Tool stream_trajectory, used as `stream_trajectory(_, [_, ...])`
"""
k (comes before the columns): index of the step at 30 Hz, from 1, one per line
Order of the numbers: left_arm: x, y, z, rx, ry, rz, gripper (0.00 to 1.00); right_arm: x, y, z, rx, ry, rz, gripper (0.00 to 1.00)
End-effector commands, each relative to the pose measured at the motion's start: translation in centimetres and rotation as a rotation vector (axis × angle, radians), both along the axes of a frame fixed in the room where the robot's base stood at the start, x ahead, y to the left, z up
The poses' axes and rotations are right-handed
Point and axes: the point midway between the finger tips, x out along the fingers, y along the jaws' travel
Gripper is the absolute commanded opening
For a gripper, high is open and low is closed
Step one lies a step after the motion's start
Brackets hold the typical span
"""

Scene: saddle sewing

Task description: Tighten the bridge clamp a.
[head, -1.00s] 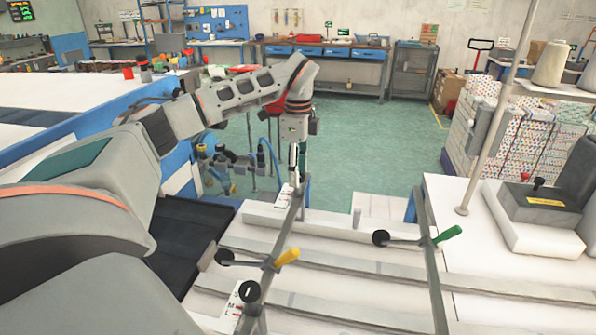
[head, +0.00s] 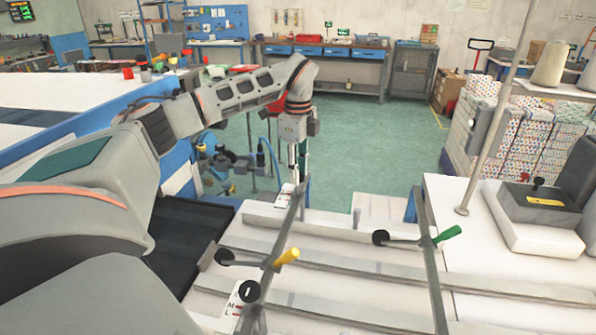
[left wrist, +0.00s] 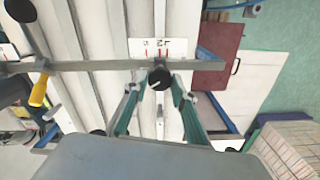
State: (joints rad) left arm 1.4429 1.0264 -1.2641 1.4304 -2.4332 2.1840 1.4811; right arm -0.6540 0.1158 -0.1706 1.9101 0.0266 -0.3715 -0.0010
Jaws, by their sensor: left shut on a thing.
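A grey bridge bar (head: 279,240) with a yellow handle (head: 287,257) runs from front to back over the white slatted table. I take it for bridge clamp a, though no name on it can be read. A black knob (head: 249,291) with a white mark sits at its near end. My left gripper (head: 297,180) reaches down at the bar's far end. In the left wrist view, its teal fingers (left wrist: 158,80) are shut on the black far-end knob (left wrist: 159,77), which has a white mark. A white scale card (left wrist: 150,47) with red marks lies beside that knob. My right gripper is not in view.
A second bar (head: 430,260) with a green handle (head: 447,235) lies to the right. Further right stand a pole (head: 497,110) and a dark box (head: 540,203) on a white block. Green floor (head: 375,135) is open behind the table.

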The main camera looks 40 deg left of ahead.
Motion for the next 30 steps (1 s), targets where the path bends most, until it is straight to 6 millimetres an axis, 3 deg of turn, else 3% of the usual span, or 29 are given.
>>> stream_trajectory(18, [-0.03,0.06,-0.04,0.001,0.001,-0.439,0.04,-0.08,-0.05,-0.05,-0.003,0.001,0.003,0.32])
stream_trajectory(30, [-0.03,0.07,-0.04,0.001,0.001,-0.537,0.04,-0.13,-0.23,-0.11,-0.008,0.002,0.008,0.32])
